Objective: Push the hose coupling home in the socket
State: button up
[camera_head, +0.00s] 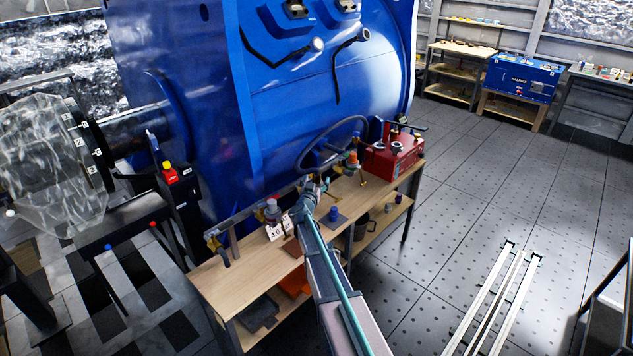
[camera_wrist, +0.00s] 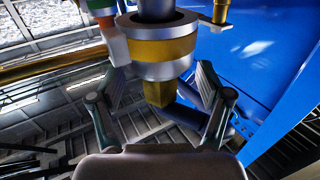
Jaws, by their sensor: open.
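A metal fitting (camera_wrist: 162,52) with a silver collar, a brass band and a brass hex end fills the upper middle of the wrist view. A grey cylinder (camera_wrist: 156,10) enters its ring. I cannot tell which part is the coupling and which the socket, or how deep the joint is. My gripper (camera_wrist: 163,82) is open, with one finger on each side of the fitting's lower part; no clear contact shows. In the head view, my gripper (camera_head: 309,187) is over the workbench at the pipework, below a dark hose loop (camera_head: 304,151). It largely hides the joint there.
The wooden workbench (camera_head: 215,284) stands before a large blue motor housing (camera_head: 325,90). A red box (camera_head: 393,155) sits at its far end. A white number card (camera_head: 275,231) and a small blue cup (camera_head: 333,213) are near my gripper. The floor at right is partly clear, with pale rails (camera_head: 495,300).

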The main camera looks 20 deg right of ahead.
jog(key=v, duration=1.1)
jog(key=shift+s+a, duration=0.2)
jog(key=shift+s, duration=0.1)
jog(key=s+a+f+n+y+b, duration=0.1)
jog(key=s+f+n+y, duration=0.15)
jog(key=f, duration=0.45)
jog(key=s+a+f+n+y+b, duration=0.1)
jog(key=a+f+n+y+b, duration=0.2)
jog(key=f, duration=0.4)
jog(key=s+a+f+n+g+y+b, duration=0.1)
jog(key=s+a+f+g+y, duration=0.25)
jog(key=s+a+f, duration=0.55)
jog(key=s+a+f+n+g+y, duration=0.25)
jog(key=s+a+f+g, duration=0.2)
jog(key=s+f, duration=0.7)
jog(key=s+a+f+g+b, duration=0.1)
jog(key=s+f+g, duration=0.25)
jog(key=s, duration=0.65)
jog(key=s+a+f+m+g+b, duration=0.1)
jog(key=s+a+f+g, duration=0.2)
jog(key=s, duration=0.7)
jog(key=s+f+g+b, duration=0.1)
jog(key=s+f+g, duration=0.3)
jog(key=s, duration=0.6)
jog(key=s+d+g, duration=0.1)
jog(key=s+g, duration=0.1)
jog(key=s, duration=0.9)
jog(key=shift+d+r+m+g+h+b, duration=0.3)
jog(key=shift+g+h+b, duration=0.05)
